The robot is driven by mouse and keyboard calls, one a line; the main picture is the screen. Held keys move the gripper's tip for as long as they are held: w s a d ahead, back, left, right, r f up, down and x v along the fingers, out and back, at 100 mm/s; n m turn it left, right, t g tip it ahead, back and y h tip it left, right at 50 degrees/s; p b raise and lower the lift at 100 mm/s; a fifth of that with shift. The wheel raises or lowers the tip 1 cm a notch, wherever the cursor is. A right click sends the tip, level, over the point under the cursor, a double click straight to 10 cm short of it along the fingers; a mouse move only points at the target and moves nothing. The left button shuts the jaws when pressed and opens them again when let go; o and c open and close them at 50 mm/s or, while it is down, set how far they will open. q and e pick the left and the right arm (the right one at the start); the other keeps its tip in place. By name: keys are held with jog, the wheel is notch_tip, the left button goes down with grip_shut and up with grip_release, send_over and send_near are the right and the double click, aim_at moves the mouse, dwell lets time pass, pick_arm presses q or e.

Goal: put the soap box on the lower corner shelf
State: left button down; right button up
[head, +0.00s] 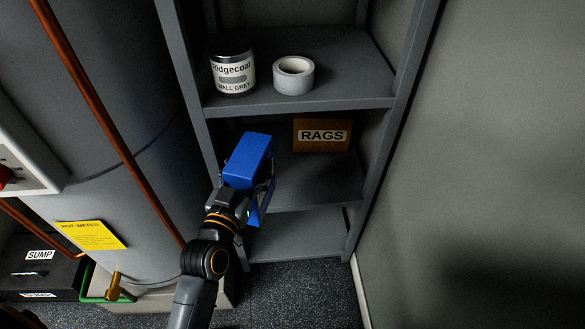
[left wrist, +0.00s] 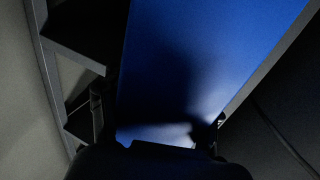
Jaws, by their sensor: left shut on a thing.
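A blue box, which I take to be the soap box (head: 248,160), is held in my left gripper (head: 254,192) in the head view. The gripper is shut on it, and the box is tilted. It hangs in front of the left side of the grey corner shelf unit (head: 325,107), near the level of the shelf with the rags box (head: 322,135). The blue box (left wrist: 205,70) fills the middle of the left wrist view. The lower shelves (head: 310,190) are partly hidden behind the box and gripper. My right gripper is not in view.
A paint can (head: 233,76) and a tape roll (head: 294,75) stand on the shelf above. Left are a grey tank (head: 130,150), a copper pipe (head: 108,118) and a black sump box (head: 40,268). A wall (head: 480,150) borders the right. The bottom shelf (head: 300,235) looks bare.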

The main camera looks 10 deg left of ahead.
pick_arm(q)
jog(key=w+a+f+b, duration=0.1)
jog(key=w+f+b, duration=0.1)
jog(key=w+b, duration=0.55)
jog(key=w+a+f+b, duration=0.1)
jog(key=w+f+b, duration=0.25)
jog(key=w, duration=0.65)
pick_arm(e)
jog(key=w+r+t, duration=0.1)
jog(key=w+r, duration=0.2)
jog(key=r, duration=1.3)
pick_arm(q)
notch_tip(320, 180, down, 9)
jog(key=b, duration=0.3)
jog(key=shift+r+b, duration=0.15)
jog(key=shift+b, duration=0.15)
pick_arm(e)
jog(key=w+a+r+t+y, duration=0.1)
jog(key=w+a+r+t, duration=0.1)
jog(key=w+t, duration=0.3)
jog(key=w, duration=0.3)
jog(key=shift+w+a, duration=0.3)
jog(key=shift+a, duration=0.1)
pick_arm(q)
jog(key=shift+s, duration=0.1)
jog(key=shift+c, duration=0.8)
grip_release()
jog(key=shift+f+h, duration=0.2)
jog(key=shift+h, duration=0.1)
jog(key=shift+r, duration=0.1)
